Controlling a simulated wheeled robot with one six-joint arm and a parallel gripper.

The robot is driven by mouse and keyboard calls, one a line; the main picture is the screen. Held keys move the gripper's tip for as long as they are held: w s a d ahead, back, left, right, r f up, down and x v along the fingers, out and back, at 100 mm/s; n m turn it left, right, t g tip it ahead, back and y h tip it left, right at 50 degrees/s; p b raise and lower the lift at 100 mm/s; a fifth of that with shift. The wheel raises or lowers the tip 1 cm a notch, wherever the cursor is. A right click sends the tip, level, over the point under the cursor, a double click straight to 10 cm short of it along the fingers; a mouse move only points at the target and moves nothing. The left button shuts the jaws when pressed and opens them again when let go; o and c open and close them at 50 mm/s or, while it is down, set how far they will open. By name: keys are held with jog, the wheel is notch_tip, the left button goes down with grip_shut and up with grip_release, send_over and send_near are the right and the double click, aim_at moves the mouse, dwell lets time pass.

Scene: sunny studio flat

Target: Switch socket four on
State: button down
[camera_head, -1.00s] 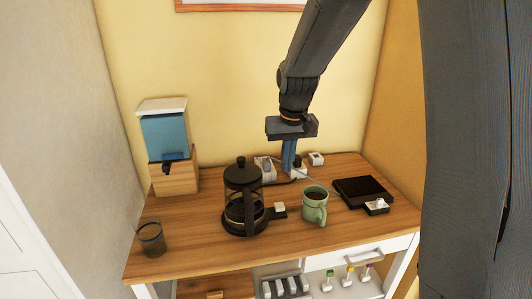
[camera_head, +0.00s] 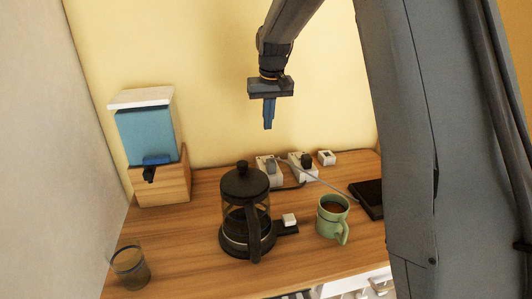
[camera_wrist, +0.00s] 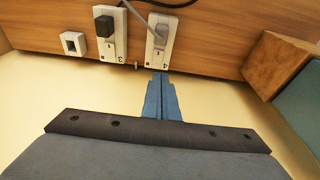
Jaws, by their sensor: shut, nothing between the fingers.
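Socket four (camera_wrist: 158,45), marked "4", is a white block with a grey plug and cable in it. In the head view it is the left block (camera_head: 267,172) behind the coffee press. The state of its switch is too small to tell. Socket three (camera_wrist: 108,30), marked "3", holds a black plug; in the head view it is the right block (camera_head: 302,166). My gripper (camera_head: 268,127) has its blue fingers shut and empty, pointing down above socket four. In the wrist view the fingertips (camera_wrist: 159,74) appear just by socket four's numbered end.
The coffee press (camera_head: 245,215) and green mug (camera_head: 333,220) stand in front of the sockets. A small white switch box (camera_head: 327,158) is to their right. The water dispenser (camera_head: 150,150) and glass (camera_head: 130,268) are at left. A grey cable crosses right toward a black device (camera_head: 369,196).

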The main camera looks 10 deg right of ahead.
jog(key=shift+d, duration=0.3)
jog(key=p+x, duration=0.1)
jog(key=x, duration=0.3)
jog(key=p+x, duration=0.2)
jog(key=x, duration=0.3)
jog(key=s+p+x, duration=0.1)
jog(key=p+x, duration=0.1)
jog(key=x, duration=0.2)
jog(key=shift+f, duration=0.45)
